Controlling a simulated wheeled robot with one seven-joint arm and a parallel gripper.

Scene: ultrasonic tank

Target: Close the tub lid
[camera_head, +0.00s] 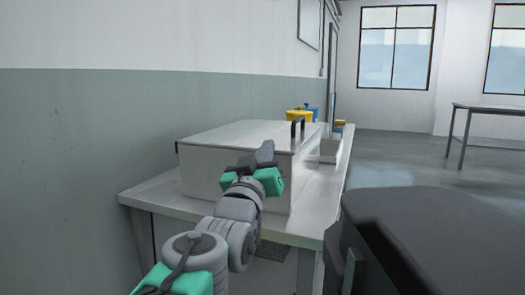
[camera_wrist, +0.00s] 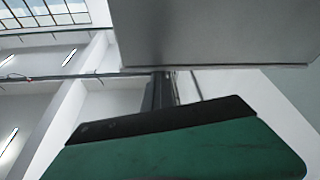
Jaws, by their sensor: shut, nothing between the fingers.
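The metal tub (camera_head: 235,180) stands on the bench in the head view. Its flat lid (camera_head: 235,132) lies across the top and looks level. I cannot tell whether a small gap is left under the lid edge. A dark handle (camera_head: 297,127) stands up at the lid's right side. My gripper (camera_head: 266,150) is shut and empty, in front of the tub near the lid's front edge. Touch cannot be told. In the wrist view, my gripper's fingers (camera_wrist: 162,90) point toward a grey metal panel, whose identity is unclear.
The bench (camera_head: 160,198) runs along the wall. Another table (camera_head: 490,112) stands far right. Open floor lies between.

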